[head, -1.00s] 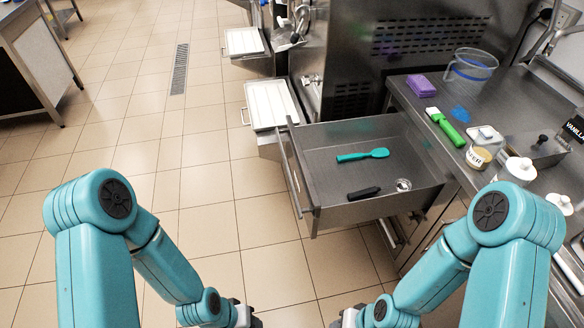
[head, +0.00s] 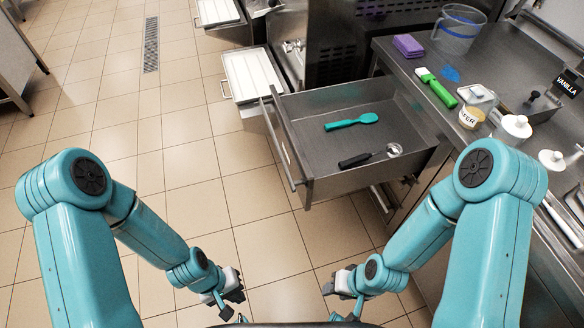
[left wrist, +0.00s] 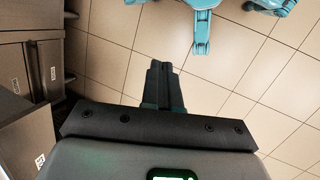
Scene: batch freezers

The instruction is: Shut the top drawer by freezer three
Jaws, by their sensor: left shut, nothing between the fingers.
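The top drawer (head: 310,186) is a stainless steel drawer pulled far out from the counter in the head view. A bar handle (head: 277,146) runs along its left-facing front. Inside lie a teal spatula (head: 352,122) and a black-handled scoop (head: 370,157). My left gripper (head: 232,305) is shut and empty, over the floor in front of the drawer and apart from it. In the left wrist view its fingers (left wrist: 160,85) are together above floor tiles. My right gripper (head: 335,300) is low in the head view, apart from the drawer; its jaws are too small to judge.
The counter (head: 440,83) holds a clear jug (head: 457,30), purple sponge (head: 407,46), green-handled tool (head: 438,88) and white-lidded tubs (head: 515,129). White trays (head: 252,74) jut out beyond the drawer. A steel table (head: 14,62) stands far left. Tiled floor left of the drawer is clear.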

